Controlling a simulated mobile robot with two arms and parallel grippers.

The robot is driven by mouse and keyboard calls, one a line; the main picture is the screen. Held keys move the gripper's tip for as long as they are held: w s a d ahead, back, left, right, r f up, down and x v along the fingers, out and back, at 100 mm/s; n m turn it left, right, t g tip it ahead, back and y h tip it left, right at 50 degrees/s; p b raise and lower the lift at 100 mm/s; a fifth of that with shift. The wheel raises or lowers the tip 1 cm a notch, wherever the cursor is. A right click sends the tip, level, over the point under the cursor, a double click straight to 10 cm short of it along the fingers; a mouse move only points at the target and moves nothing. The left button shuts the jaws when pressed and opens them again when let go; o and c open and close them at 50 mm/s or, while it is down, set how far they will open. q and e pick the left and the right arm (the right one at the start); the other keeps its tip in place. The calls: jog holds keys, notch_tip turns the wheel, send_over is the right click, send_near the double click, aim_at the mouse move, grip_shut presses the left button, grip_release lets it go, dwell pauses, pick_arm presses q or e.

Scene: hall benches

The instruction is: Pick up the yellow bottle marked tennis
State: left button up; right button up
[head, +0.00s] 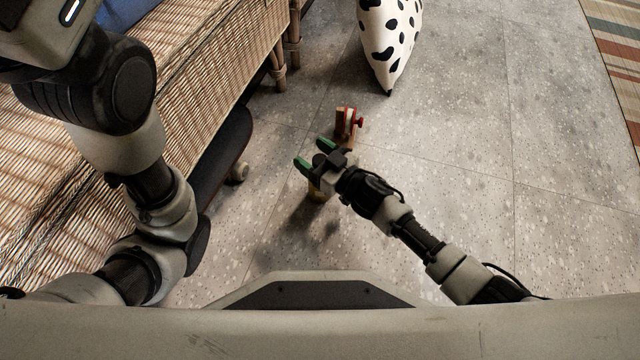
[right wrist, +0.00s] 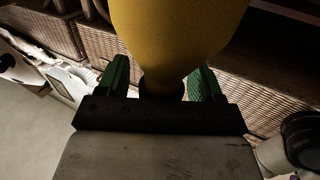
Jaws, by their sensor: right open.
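The yellow bottle (head: 317,195) is mostly hidden behind my right gripper in the head view; only a small yellowish part shows just below it, over the floor. In the right wrist view the bottle (right wrist: 180,38) is large and close, with its dark narrow end between the green fingers. No marking can be read on it. My right gripper (head: 314,154) is open, with its two green fingers apart; they also show in the right wrist view (right wrist: 160,82). Contact between fingers and bottle cannot be told. My left arm shows at the left, but its fingers are out of view.
A small wooden item with red parts (head: 348,122) is just beyond my right gripper. A black-spotted white cushion (head: 392,38) lies farther back. A wicker bench (head: 215,62) runs along the left. The floor to the right is clear up to a striped rug (head: 618,62).

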grip_shut()
dwell(0.4)
jog(key=shift+r, duration=0.15)
